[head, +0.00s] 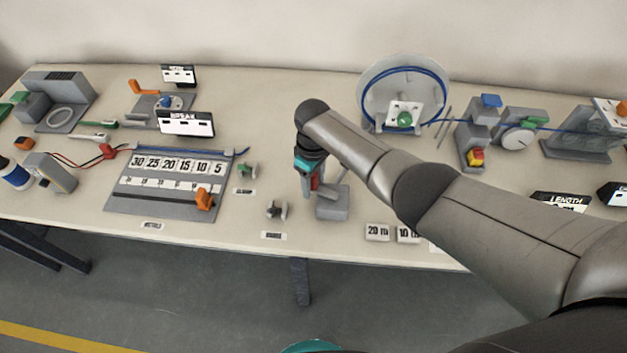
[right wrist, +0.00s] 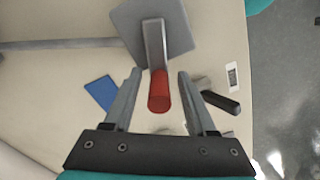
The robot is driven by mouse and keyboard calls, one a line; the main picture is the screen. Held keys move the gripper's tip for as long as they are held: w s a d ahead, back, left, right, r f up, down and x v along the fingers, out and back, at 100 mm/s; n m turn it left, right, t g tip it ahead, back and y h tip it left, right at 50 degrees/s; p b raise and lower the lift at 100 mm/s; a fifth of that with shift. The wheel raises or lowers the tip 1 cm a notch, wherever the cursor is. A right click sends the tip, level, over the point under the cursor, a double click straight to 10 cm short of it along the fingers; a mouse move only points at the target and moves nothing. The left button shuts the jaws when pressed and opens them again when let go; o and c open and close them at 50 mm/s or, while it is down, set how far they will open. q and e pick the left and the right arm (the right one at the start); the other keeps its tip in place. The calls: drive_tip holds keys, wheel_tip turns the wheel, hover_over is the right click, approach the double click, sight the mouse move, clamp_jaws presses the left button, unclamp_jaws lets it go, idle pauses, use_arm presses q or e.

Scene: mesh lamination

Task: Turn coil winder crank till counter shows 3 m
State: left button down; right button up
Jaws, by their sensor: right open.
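My right gripper (head: 312,185) points down over the front middle of the table. It is open. In the right wrist view its fingers (right wrist: 160,75) stand on either side of a red cylindrical handle (right wrist: 159,96), with gaps on both sides. The handle joins a grey arm on a square grey base (right wrist: 180,30); the base shows in the head view (head: 333,206). A black LENGTH display (head: 562,202) stands at the right; its reading is not legible. An orange knob (head: 622,108) on a white-faced unit is cut by the right edge. I cannot tell which device is the coil winder. My left gripper is not in view.
A clear reel of blue cable (head: 446,72) stands at the back, its cable running right past a grey stand with a red-yellow button (head: 476,157). A numbered board (head: 125,207) lies left. Number tiles (head: 377,232) lie near the front edge.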

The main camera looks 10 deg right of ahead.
wheel_tip(320, 180, up, 15)
drive_tip(key=p, duration=0.3)
idle(0.3)
drive_tip(key=shift+r, duration=0.1)
idle(1.8)
